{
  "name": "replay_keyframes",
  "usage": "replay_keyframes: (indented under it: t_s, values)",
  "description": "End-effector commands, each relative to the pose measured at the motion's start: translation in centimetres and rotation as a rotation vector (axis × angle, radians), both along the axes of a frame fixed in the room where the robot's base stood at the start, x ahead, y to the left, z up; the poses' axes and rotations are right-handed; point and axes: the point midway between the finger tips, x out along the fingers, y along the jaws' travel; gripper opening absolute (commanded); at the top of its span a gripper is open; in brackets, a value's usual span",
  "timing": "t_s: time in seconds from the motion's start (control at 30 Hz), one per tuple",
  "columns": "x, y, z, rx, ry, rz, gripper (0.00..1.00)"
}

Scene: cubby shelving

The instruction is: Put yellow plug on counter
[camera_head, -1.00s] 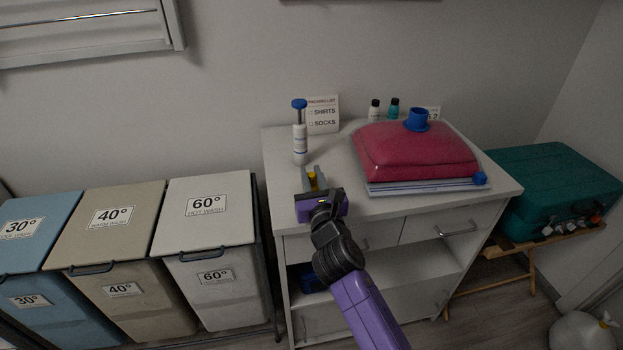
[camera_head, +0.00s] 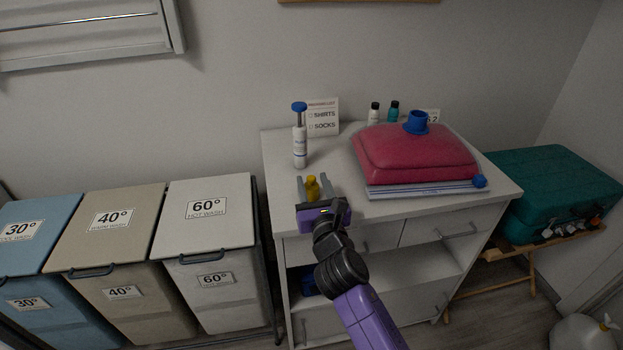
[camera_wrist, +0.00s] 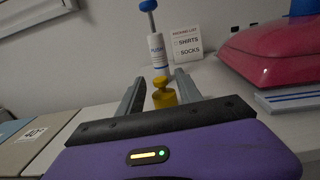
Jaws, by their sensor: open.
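The yellow plug (camera_head: 312,188) stands upright on the white counter (camera_head: 345,203) near its front left edge. It also shows in the wrist view (camera_wrist: 164,95), between the two fingers and apart from both. My gripper (camera_head: 313,182) is open, with one finger on each side of the plug. In the wrist view my gripper (camera_wrist: 158,88) has its fingers pointing away along the counter, and the purple palm hides the plug's near lower part.
A white pump bottle with a blue top (camera_head: 300,137) stands behind the plug. A packing list card (camera_head: 323,117) is at the back. A red packed bag (camera_head: 415,152) lies on a flat white-and-blue item to the right. Hampers (camera_head: 205,215) stand left of the counter.

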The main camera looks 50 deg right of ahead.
Motion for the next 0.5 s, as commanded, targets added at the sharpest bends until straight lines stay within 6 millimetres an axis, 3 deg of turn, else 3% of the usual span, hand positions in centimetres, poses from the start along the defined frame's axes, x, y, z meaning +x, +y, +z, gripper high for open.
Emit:
replay_keyframes:
  t_s: [0.3,0.5]
  values:
    - [-5.4,3.7,-0.4,0.000,0.002,0.002,0.42]
    - [-7.5,5.0,-0.4,0.000,0.001,0.000,0.42]
